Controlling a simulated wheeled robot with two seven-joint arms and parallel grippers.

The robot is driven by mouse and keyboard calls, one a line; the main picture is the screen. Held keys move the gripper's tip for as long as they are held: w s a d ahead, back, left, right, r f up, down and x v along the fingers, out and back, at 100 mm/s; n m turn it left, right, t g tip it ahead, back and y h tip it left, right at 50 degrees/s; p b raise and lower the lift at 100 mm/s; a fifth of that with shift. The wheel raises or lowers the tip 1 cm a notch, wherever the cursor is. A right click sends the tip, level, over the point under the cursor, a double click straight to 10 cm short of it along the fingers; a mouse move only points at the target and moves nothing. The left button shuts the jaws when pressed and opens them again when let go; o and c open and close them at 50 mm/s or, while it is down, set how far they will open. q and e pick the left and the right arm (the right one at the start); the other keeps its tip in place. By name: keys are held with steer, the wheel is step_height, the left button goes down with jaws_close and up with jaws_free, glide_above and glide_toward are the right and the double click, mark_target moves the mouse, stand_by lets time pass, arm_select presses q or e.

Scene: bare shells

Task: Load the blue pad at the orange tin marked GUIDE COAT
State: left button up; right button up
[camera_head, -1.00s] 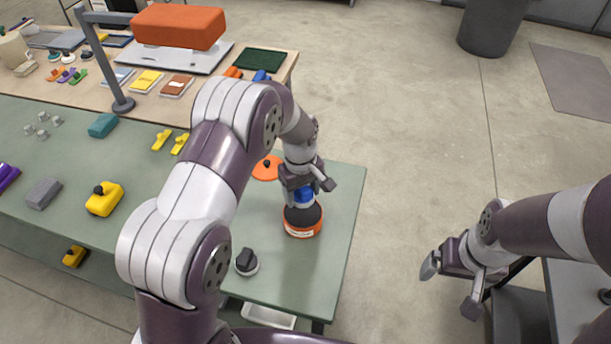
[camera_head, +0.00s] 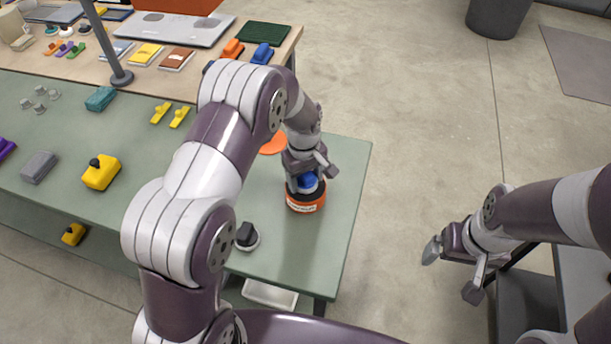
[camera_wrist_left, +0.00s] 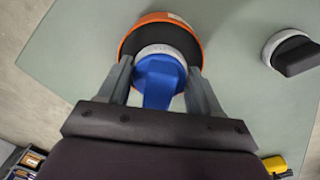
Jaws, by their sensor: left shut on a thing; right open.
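The orange tin (camera_head: 306,203) stands near the right edge of the green table, its pale label facing me. It also shows in the left wrist view as an orange rim (camera_wrist_left: 122,47) around a dark inside. My left gripper (camera_head: 309,172) points down over it, shut on the blue pad (camera_head: 308,183). In the left wrist view the pad's blue grip (camera_wrist_left: 158,82) is between the fingers, and its pale round base (camera_wrist_left: 160,50) lies within the rim. I cannot tell whether the base touches the dark inside. My right gripper (camera_head: 452,272) is open and empty over the floor at right.
An orange lid (camera_head: 274,144) lies behind the tin. A dark-knobbed round pad (camera_head: 246,238) lies in front left, also in the left wrist view (camera_wrist_left: 290,50). A yellow block (camera_head: 101,173) and grey block (camera_head: 39,167) sit at left. The green table's (camera_head: 335,225) right edge is close.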

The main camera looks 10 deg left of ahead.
arm_select(q)
steer(key=shift+f+b, duration=0.3)
steer(key=shift+f, duration=0.2)
stand_by(0.5)
steer(key=shift+s, duration=0.1)
stand_by(0.8)
step_height(320, 180, up, 7)
steer(key=p, duration=0.6)
stand_by(0.7)
